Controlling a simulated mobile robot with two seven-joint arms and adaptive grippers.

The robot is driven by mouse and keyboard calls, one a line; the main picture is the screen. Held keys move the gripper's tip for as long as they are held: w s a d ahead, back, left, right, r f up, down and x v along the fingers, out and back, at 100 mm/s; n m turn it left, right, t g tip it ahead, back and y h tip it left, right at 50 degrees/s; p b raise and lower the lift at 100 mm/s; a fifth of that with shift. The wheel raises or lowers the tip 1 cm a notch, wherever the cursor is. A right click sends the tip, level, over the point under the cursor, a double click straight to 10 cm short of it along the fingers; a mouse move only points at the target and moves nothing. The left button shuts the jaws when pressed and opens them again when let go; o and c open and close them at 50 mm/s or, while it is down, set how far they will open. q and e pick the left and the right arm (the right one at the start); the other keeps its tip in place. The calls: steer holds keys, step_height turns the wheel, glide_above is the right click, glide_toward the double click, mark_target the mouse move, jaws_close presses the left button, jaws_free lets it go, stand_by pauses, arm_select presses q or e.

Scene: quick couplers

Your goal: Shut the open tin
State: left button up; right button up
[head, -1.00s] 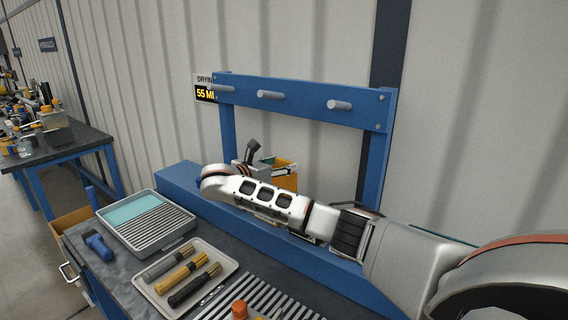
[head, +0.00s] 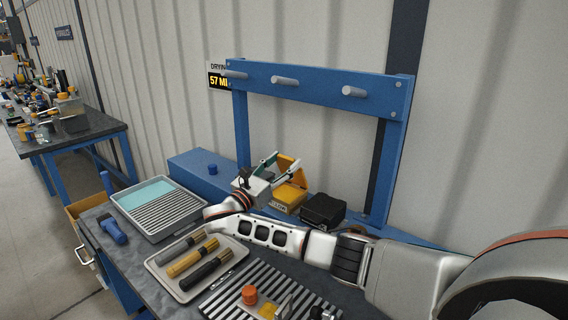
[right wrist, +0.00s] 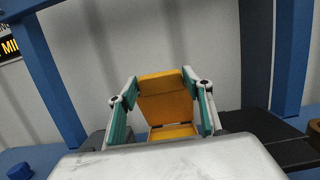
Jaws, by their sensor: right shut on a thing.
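The open tin is yellow, with its body (head: 287,198) on the blue ledge behind the workbench and its lid (head: 286,163) standing up at the back. In the right wrist view the raised lid (right wrist: 166,101) stands between my fingers, above a strip of the yellow body (right wrist: 173,131). My right gripper (head: 279,167) reaches to the tin from the left, its teal-lined fingers at the two sides of the lid. It is shut on the lid; its palm hides the lower front of the tin in the wrist view. My left gripper is not in view.
A black case (head: 323,211) stands right of the tin, under a blue frame (head: 310,83) with pegs. A blue cap (head: 212,169) lies on the ledge.

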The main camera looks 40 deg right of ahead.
steer(key=shift+f, duration=0.1)
steer(key=o, duration=1.6)
steer(key=shift+r, duration=5.05)
steer(key=shift+c, duration=0.5)
